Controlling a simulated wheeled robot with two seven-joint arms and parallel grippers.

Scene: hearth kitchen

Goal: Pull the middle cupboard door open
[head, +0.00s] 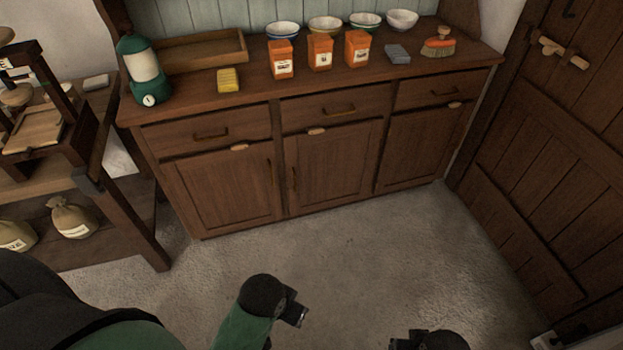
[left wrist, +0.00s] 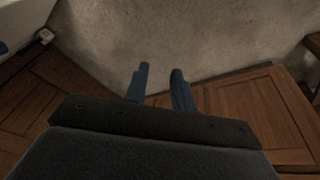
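The middle cupboard door (head: 335,163) is a brown wooden panel in the low cabinet and looks shut. A dark upright handle (head: 294,178) is near its left edge. A small pale wooden piece (head: 316,131) sits at its top edge. My left gripper (head: 298,309) is over the open floor, well short of the cabinet and touching nothing. In the left wrist view its two blue fingers (left wrist: 160,72) stand apart with nothing between them. My right gripper (head: 402,342) is at the bottom edge, partly cut off, and its fingers cannot be made out.
Closed doors flank it on the left (head: 225,188) and right (head: 422,146), with drawers (head: 335,107) above. The countertop (head: 300,90) holds tins, bowls and a lantern. A wooden bench (head: 150,240) stands left and a plank door (head: 545,160) right. The floor (head: 350,250) between is clear.

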